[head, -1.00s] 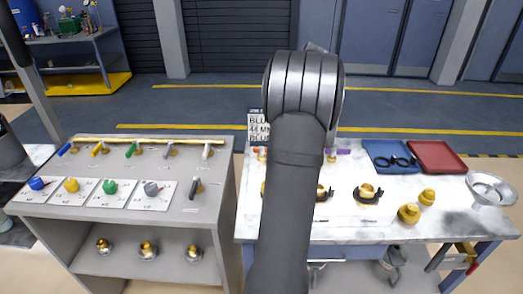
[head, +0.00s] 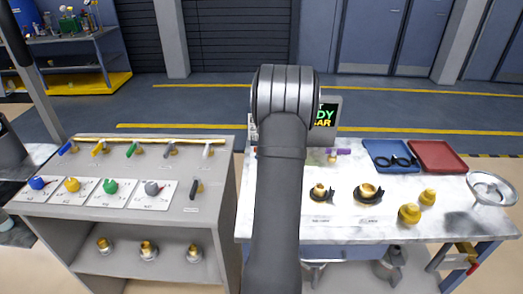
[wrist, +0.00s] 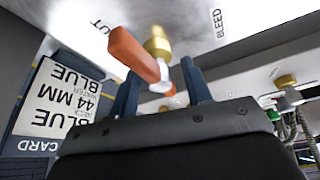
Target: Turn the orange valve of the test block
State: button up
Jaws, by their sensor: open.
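The orange valve handle (wrist: 138,56) shows in the wrist view on a brass stem, under a pale surface lettered "BLEED" and partly "UT". My gripper (wrist: 160,68) is open, with its two dark fingers pointing up towards the handle. The handle's near end lies between the fingertips in the picture; I cannot tell whether they touch it. In the head view my arm hides the gripper and the orange valve. A purple-handled valve (head: 338,152) shows just right of my arm on the white workbench.
A card (wrist: 58,95) with blue and millimetre lettering stands left in the wrist view. A lit display (head: 325,115) stands behind the bench (head: 440,205). Brass fittings (head: 368,192), blue (head: 390,165) and red (head: 440,165) trays occupy its right side. A grey valve console (head: 150,215) stands left.

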jog(key=shift+a+f, duration=0.15)
jog(key=shift+f, duration=0.15)
grip_shut()
